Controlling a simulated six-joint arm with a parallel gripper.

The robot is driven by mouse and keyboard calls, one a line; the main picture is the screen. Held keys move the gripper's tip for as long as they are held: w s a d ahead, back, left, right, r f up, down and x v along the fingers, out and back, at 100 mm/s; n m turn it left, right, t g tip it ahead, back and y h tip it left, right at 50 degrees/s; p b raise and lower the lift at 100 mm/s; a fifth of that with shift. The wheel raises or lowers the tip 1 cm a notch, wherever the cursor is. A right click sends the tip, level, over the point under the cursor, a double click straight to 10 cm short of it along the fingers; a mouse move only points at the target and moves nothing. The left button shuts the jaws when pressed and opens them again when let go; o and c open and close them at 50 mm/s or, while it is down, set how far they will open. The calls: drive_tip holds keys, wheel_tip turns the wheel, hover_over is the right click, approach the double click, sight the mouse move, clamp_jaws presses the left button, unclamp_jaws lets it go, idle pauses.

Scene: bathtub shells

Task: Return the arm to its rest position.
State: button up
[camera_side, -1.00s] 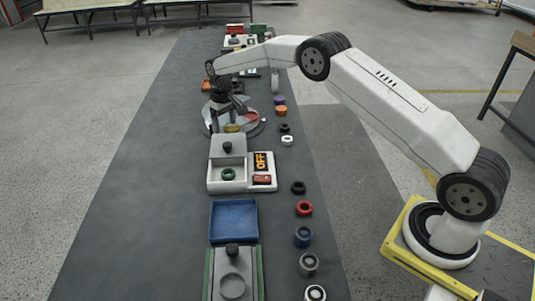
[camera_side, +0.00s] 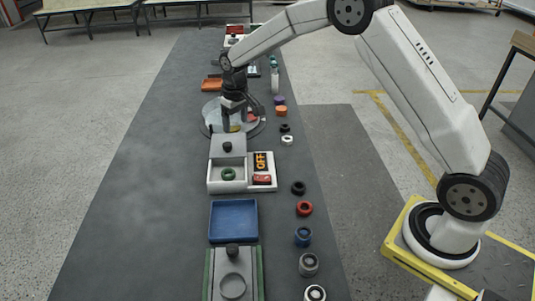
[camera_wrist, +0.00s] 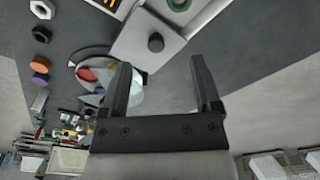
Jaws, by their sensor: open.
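My gripper (camera_side: 235,116) hangs pointing down above the round grey dish (camera_side: 210,122) with coloured segments in the side view. The wrist view shows its two dark fingers (camera_wrist: 165,88) spread apart with nothing between them. The arm is raised and bent, reaching from the right across the bench. Part of the dish is hidden behind the gripper. The gap between the fingertips and the dish is hard to judge.
A white box (camera_side: 214,186) with a green ring (camera_side: 228,174) and an OFF panel sits nearer the camera. A blue tray (camera_side: 233,238) lies in front of it. Several rings and caps line the bench's right side. The bench's left half (camera_side: 130,200) is clear.

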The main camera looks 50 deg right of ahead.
drive_tip(key=s+a+r+t, duration=0.1)
drive_tip(key=s+a, duration=0.1)
drive_tip(key=s, duration=2.5)
drive_tip(key=shift+s+a+r+t, duration=0.15)
drive_tip(key=shift+a+r+t, duration=0.1)
drive_tip(key=shift+t, duration=0.15)
